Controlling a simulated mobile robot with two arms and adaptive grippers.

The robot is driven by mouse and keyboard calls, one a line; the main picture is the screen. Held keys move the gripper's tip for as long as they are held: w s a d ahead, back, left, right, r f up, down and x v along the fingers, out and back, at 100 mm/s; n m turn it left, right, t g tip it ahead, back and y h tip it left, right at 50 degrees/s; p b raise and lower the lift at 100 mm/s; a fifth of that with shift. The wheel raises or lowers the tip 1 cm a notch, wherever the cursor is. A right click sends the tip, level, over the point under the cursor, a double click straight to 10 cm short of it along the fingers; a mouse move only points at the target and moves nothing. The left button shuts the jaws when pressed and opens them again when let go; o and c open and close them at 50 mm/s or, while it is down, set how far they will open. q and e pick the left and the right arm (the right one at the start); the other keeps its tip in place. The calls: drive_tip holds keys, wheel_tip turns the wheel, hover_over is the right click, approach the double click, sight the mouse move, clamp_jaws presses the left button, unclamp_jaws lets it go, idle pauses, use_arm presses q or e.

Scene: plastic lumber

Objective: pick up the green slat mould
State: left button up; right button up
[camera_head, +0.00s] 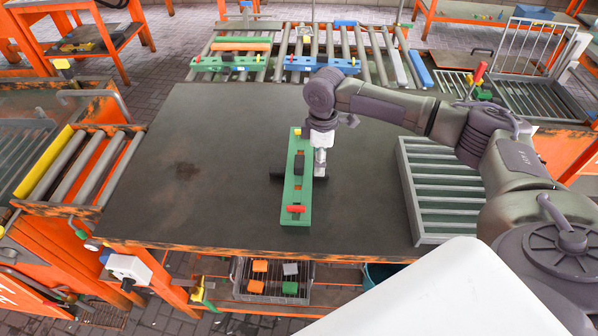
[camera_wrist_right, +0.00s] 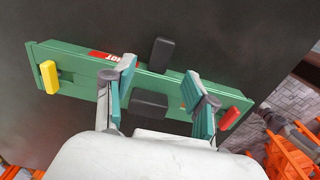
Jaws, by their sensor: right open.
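The green slat mould (camera_head: 290,195) lies lengthwise on the dark table, with a yellow knob at its far end and a red one at its near end. A black block (camera_head: 299,163) sits on its middle, and a dark bar pokes out beside it. The mould also shows in the right wrist view (camera_wrist_right: 75,65). My right gripper (camera_head: 319,168) is at the mould's right side, near its middle. In the wrist view the right gripper (camera_wrist_right: 160,76) is open, its teal-padded fingers apart over the mould with the black block between them. I cannot tell if they touch it.
A grey slatted rack (camera_head: 440,190) lies at the table's right. Behind, a roller conveyor carries another green mould (camera_head: 228,64) and a blue mould (camera_head: 321,65). A wire basket (camera_head: 272,280) with coloured blocks is below the front edge. The table's left part is clear.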

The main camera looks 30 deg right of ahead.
wheel_tip(320, 180, down, 4)
drive_tip(key=shift+d+r+p, duration=0.1)
drive_tip(key=shift+d+p, duration=0.05)
drive_tip(key=shift+p, duration=0.2)
drive_tip(key=shift+f, duration=0.25)
drive_tip(key=shift+c, duration=0.3)
clamp_jaws()
use_arm(q)
drive_tip(key=shift+r, duration=0.55)
drive_tip(key=shift+w, duration=0.1)
drive_tip(key=shift+w, duration=0.1)
use_arm(e)
drive_tip(key=shift+w+r, duration=0.1)
